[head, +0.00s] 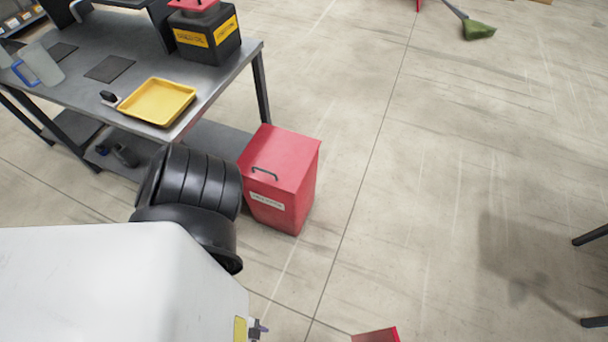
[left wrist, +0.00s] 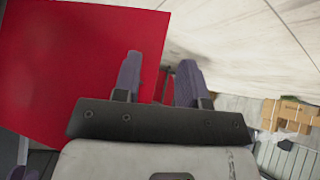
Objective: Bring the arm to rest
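My left gripper (left wrist: 160,68) shows in the left wrist view with its two dark fingers apart and nothing between them. A large flat red surface (left wrist: 60,65) fills the left of that view, and the left finger overlaps its right edge. I cannot tell whether they touch. The left gripper cannot be made out clearly in the head view.
In the head view, a grey workbench (head: 88,92) holds a yellow tray (head: 157,101) and a black box with yellow labels (head: 205,36). A red lidded bin (head: 280,175) stands on the floor beside it.

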